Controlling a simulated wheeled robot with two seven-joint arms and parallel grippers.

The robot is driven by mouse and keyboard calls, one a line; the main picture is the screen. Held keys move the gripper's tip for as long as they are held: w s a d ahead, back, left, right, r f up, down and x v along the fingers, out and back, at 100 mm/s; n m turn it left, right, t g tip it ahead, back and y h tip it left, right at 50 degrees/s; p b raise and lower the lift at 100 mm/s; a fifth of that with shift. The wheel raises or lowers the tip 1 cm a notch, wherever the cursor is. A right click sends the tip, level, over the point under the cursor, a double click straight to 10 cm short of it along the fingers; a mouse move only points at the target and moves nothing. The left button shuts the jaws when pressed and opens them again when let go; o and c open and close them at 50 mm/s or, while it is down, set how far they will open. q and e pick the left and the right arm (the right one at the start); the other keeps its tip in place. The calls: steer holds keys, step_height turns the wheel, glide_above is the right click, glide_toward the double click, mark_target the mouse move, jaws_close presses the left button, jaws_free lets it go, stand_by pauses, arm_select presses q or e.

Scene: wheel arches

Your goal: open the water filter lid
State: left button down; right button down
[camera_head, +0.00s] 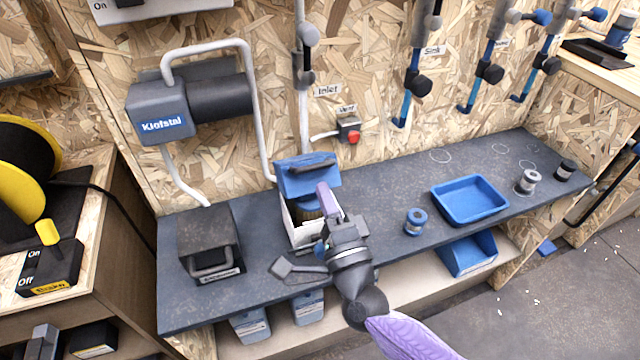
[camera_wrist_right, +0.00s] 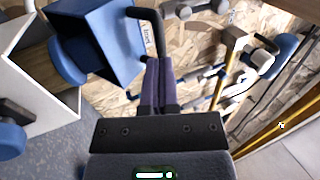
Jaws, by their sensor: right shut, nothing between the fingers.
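The water filter is a white box (camera_head: 300,232) on the dark bench. Its blue lid (camera_head: 297,184) stands raised at the back, and a brown, round cartridge shows inside the open top. My right gripper (camera_head: 322,188) is shut and empty, with its purple fingers up in front of the lid's right part. In the right wrist view, the fingers (camera_wrist_right: 158,64) are together beside the blue lid (camera_wrist_right: 100,38). The lid's dark handle (camera_wrist_right: 150,22) is just beyond the fingertips; whether they touch cannot be told. My left gripper is in neither view.
A dark grey box (camera_head: 208,240) stands left of the filter. To the right are a blue spool (camera_head: 415,221), a blue tray (camera_head: 470,200) and small cans (camera_head: 528,181). A white pipe (camera_head: 302,110) runs down the wall behind the filter. The bench between filter and tray is mostly clear.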

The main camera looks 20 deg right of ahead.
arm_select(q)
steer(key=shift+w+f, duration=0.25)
arm_select(e)
steer(key=shift+x, duration=1.2)
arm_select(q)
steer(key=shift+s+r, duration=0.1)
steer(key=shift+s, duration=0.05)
